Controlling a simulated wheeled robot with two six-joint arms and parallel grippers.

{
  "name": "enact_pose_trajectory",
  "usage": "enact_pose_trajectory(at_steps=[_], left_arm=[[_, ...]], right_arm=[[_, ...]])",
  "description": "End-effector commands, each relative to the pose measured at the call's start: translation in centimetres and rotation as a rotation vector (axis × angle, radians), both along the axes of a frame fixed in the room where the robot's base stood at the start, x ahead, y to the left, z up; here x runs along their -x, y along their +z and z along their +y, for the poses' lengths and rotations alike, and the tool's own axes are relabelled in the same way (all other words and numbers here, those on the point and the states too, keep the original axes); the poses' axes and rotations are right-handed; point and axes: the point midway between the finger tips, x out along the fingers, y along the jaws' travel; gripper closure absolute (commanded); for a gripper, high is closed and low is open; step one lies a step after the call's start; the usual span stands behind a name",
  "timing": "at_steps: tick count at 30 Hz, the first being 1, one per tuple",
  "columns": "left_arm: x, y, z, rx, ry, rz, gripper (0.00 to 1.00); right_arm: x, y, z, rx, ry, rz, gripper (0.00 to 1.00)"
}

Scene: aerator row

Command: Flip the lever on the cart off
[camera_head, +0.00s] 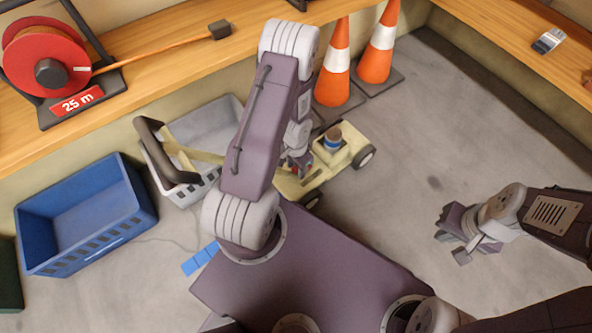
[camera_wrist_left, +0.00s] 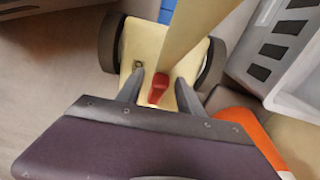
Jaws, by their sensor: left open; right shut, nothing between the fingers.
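The cream cart (camera_head: 355,143) stands on the floor beyond my base, partly hidden by my left arm. Its cream handle bar (camera_head: 205,156) runs left to a dark grip (camera_head: 150,148). The red lever (camera_wrist_left: 158,88) shows in the left wrist view on the cart's cream deck (camera_wrist_left: 147,42), near the foot of the handle bar. My left gripper (camera_wrist_left: 159,76) is open, with one finger on each side of the lever; contact cannot be told. In the head view, my left gripper (camera_head: 298,165) is low over the cart. My right gripper (camera_head: 458,240) is shut and empty, far to the right.
Two orange cones (camera_head: 333,80) stand behind the cart. A grey basket (camera_head: 205,120) lies under the handle, and a blue crate (camera_head: 85,215) stands left. A wooden bench (camera_head: 180,45) holds a red cable reel (camera_head: 50,55). The floor at right is clear.

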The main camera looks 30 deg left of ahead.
Motion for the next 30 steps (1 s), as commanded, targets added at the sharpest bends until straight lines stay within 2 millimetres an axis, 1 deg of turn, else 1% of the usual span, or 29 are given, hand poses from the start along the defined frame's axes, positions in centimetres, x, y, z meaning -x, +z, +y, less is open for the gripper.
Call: enact_pose_trajectory(at_steps=[2, 5, 6, 7, 30], left_arm=[[-0.01, 0.14, 0.00, 0.000, 0.000, 0.000, 0.56], [-0.01, 0.14, 0.00, 0.000, 0.000, 0.000, 0.81], [-0.01, 0.14, 0.00, 0.000, 0.000, 0.000, 0.93], [-0.01, 0.14, 0.00, 0.000, 0.000, 0.000, 1.00], [0.00, 0.13, 0.00, 0.000, 0.000, 0.000, 1.00]], right_arm=[[-0.01, 0.14, 0.00, 0.000, 0.000, 0.000, 1.00], [-0.01, 0.14, 0.00, 0.000, 0.000, 0.000, 1.00], [-0.01, 0.14, 0.00, 0.000, 0.000, 0.000, 1.00], [-0.01, 0.14, 0.00, 0.000, 0.000, 0.000, 1.00], [-0.01, 0.13, 0.00, 0.000, 0.000, 0.000, 1.00]])
